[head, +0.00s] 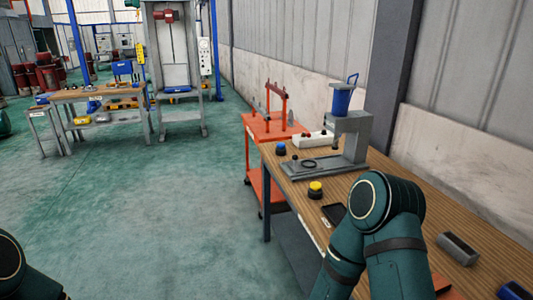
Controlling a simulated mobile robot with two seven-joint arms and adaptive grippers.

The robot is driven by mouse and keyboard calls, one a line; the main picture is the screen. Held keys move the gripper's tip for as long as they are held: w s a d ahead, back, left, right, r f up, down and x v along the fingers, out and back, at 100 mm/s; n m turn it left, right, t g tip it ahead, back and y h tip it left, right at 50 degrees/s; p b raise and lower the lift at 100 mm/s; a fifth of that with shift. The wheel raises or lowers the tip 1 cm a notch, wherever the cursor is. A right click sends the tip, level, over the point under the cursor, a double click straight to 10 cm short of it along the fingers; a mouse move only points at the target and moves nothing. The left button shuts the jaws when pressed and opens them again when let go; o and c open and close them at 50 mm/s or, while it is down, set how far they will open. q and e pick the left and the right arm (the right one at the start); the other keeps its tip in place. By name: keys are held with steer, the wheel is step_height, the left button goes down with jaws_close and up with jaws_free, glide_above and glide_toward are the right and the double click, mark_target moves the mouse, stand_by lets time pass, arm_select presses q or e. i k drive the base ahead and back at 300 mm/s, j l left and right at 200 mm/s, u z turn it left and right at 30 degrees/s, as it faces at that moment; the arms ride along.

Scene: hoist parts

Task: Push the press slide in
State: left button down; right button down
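A small grey bench press (356,138) with a blue cylinder and blue handle (341,98) on top stands on the wooden workbench. A flat grey plate (316,165), which looks like the slide, reaches out to the left under the press head. A dark ring (309,163) and a small dark-topped knob lie on or beside it. I cannot tell how far the slide is in. My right arm's green links rise in front of the bench at lower right. Only a bit of my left arm shows at lower left. Neither gripper is in view.
The wooden bench (400,203) also holds a yellow button (315,189), a blue button (281,148), a dark flat tray (334,213) and a grey hollow block (458,247). An orange cart (256,128) stands behind.

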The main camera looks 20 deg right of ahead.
mark_target(311, 164)
steer(key=i+j+z, duration=0.1)
steer(key=i+z, duration=0.35)
steer(key=i+j+z, duration=0.25)
steer(key=z, duration=0.25)
steer(key=i+j+z, duration=0.65)
steer(key=j+z, duration=0.3)
